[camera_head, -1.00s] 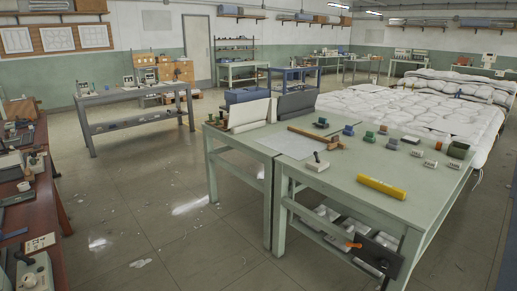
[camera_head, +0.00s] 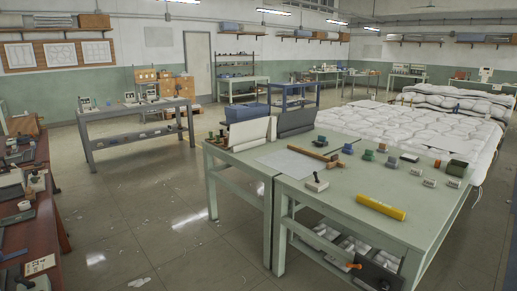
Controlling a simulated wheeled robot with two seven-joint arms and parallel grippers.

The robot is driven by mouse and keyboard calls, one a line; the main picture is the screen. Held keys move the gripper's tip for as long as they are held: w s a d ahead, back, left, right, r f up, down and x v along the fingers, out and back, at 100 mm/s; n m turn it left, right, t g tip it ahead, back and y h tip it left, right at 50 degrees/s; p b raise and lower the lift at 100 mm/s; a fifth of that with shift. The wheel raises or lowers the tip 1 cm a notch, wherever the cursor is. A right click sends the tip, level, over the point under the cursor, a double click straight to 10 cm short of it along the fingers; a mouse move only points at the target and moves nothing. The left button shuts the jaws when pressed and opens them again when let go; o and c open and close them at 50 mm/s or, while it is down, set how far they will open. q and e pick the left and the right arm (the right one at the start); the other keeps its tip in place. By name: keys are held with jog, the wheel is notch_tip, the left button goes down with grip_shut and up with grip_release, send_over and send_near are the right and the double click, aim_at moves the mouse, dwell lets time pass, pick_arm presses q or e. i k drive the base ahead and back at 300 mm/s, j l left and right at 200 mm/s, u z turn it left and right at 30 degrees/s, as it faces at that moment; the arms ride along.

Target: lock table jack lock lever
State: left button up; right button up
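An orange lever (camera_head: 352,266) sticks out to the left from a dark plate (camera_head: 377,275) below the front edge of the near green work table (camera_head: 335,207). It looks like the jack lock lever, but it is small in the picture and its exact setting cannot be told. The plate's lower part is cut off by the bottom of the picture. Neither of my grippers is in view, so whether they are open or shut is hidden.
A yellow bar (camera_head: 381,206) and several small blocks lie on the table top. White bundles (camera_head: 345,243) fill a lower shelf. A white duvet heap (camera_head: 430,125) stands behind.

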aim_at(348, 265)
jog(key=i+l+z, duration=0.65)
jog(key=i, duration=0.4)
jog(key=j, duration=0.05)
